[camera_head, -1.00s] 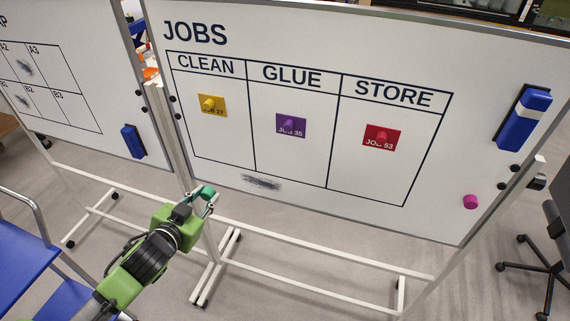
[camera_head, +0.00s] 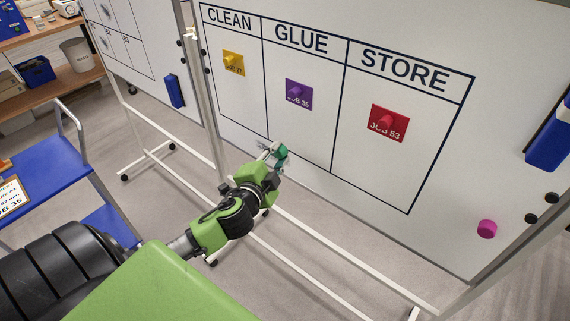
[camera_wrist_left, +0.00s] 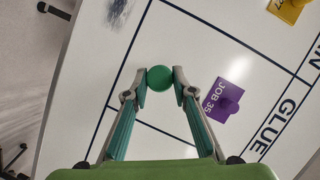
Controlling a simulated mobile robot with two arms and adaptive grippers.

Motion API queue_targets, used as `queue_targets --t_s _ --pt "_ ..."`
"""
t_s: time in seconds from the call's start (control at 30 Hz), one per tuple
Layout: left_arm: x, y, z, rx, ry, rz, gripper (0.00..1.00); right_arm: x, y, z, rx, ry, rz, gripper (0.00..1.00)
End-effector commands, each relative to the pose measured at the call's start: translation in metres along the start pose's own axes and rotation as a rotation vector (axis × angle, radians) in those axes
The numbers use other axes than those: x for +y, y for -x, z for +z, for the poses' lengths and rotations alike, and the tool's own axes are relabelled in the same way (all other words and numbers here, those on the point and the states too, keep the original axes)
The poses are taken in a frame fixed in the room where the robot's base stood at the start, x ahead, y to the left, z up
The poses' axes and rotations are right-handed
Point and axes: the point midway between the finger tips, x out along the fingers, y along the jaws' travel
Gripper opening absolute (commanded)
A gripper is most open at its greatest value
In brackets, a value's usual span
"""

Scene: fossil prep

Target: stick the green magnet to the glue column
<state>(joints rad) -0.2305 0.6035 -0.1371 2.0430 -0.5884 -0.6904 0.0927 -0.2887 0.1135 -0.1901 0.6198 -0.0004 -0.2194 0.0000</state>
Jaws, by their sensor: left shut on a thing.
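My left gripper (camera_head: 274,152) is at the lower edge of the glue column (camera_head: 303,138) in the head view. In the left wrist view, the gripper (camera_wrist_left: 160,78) is shut on the round green magnet (camera_wrist_left: 159,77), held between its fingertips. Behind the magnet is the lower part of the glue column (camera_wrist_left: 195,48), near the table's bottom line. I cannot tell whether the magnet touches the board. In the head view the magnet is hard to tell from the teal fingers. My right gripper is not in view.
The purple JOB 35 card (camera_head: 299,94) hangs higher in the glue column. The yellow card (camera_head: 233,63) is under CLEAN, the red card (camera_head: 388,123) under STORE. A pink magnet (camera_head: 487,229) and a blue eraser (camera_head: 549,140) are at the right.

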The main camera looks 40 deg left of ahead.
Motion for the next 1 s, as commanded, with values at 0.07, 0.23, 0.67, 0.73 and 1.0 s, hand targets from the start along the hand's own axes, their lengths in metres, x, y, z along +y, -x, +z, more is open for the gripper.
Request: queue_targets --t_s 0.07,0.23,0.67,0.73,1.0 --pt "0.000 -0.001 0.003 -0.004 -0.026 -0.013 0.06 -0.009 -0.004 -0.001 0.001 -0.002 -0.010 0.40" --pt "-0.002 -0.002 0.003 -0.005 -0.039 -0.020 0.06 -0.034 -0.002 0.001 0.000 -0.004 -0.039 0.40" --pt "-0.003 -0.014 -0.003 -0.004 -0.033 -0.020 0.06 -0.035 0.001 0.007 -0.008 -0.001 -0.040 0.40" --pt "-0.003 -0.022 -0.007 -0.004 -0.034 -0.021 0.06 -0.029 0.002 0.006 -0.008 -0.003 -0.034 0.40" --pt "-0.002 -0.047 -0.016 -0.005 -0.035 -0.019 0.06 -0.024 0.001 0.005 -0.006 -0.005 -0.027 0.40"
